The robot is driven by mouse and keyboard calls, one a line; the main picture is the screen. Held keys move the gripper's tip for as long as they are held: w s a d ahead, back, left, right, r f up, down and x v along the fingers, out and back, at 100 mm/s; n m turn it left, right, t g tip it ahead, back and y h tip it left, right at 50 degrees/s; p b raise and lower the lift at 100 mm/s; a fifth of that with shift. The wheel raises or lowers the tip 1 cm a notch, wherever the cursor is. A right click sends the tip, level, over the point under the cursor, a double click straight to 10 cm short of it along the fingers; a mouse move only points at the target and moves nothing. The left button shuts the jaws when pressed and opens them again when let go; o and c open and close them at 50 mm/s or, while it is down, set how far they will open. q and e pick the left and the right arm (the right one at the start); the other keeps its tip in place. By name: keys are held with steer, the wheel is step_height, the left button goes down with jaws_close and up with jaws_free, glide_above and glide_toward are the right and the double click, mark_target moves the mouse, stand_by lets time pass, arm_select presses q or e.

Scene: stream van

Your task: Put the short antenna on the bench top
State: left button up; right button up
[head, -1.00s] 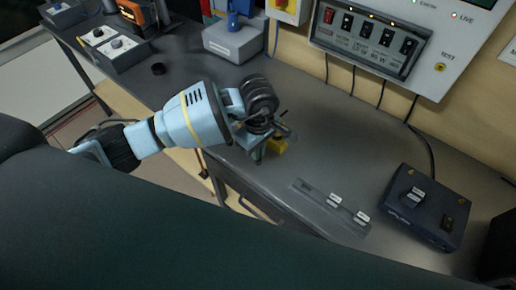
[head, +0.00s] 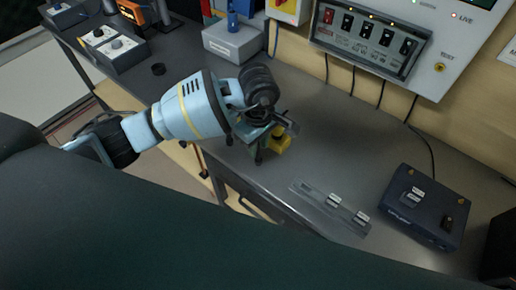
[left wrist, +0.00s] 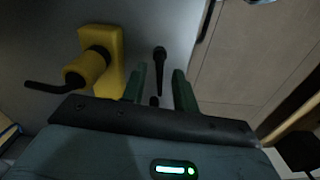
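The short antenna (left wrist: 159,66) shows in the left wrist view as a thin black rod with a thicker end, between my finger tips. There is a gap on each side of it. My left gripper (left wrist: 158,85) has two dark green fingers standing apart. In the head view my left gripper (head: 259,146) is low over the front edge of the bench top (head: 330,130), pointing down. It largely hides the antenna there. My right gripper is not in view.
A yellow block (head: 281,139) with a black bent rod is close beside my left fingers; it also shows in the left wrist view (left wrist: 112,62). A grey strip with white labels (head: 318,203) and a dark blue box (head: 422,208) lie right. The bench middle is clear.

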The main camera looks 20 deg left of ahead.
arm_select(q)
step_height(320, 180, up, 9)
steer(key=shift+r, duration=0.15)
stand_by(0.4)
